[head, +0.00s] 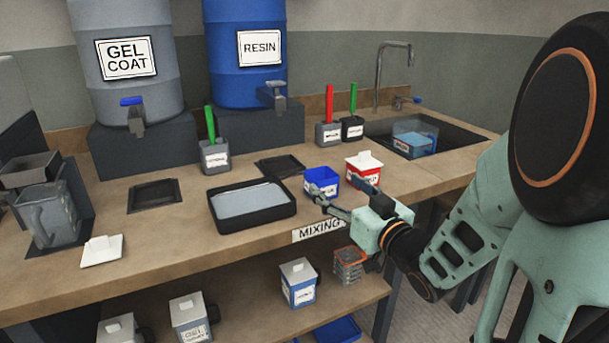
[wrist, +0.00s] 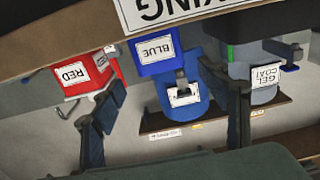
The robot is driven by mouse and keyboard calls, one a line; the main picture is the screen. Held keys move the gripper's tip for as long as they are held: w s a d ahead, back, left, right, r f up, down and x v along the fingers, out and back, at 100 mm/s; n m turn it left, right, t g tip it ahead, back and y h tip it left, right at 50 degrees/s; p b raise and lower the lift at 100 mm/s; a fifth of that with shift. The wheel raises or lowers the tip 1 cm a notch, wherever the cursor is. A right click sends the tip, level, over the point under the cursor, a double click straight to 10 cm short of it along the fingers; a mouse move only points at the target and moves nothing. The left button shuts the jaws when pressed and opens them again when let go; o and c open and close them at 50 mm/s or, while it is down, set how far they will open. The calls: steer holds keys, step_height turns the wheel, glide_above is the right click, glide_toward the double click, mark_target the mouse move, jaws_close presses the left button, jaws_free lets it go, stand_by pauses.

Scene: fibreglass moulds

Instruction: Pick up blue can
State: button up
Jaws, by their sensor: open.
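The blue can (head: 322,183) stands open-topped on the workbench, just left of the red can (head: 358,169). In the wrist view, which looks upside down, the blue can (wrist: 157,52) with its BLUE label shows between my finger pads, beyond them. My gripper (head: 338,186) is open and empty. In the head view its fingers reach from the right toward the blue can, and one fingertip overlaps its lower edge. I cannot tell whether it touches. The red can also shows at the left in the wrist view (wrist: 88,74).
A black tray (head: 252,220) is left of the blue can. The MIXING label (head: 319,229) marks the bench's front edge. Gel coat (head: 125,90) and resin drums (head: 246,80) stand at the back. A sink (head: 440,138) is at the right. A shelf below holds several containers.

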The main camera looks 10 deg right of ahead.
mark_target(315, 169)
steer(key=b+x, duration=0.1)
steer(key=x, duration=0.6)
steer(key=shift+a+f+b, duration=0.15)
steer(key=shift+f+b, duration=0.05)
steer(key=shift+b, duration=0.15)
steer(key=shift+c, duration=0.6)
steer(key=c, duration=1.3)
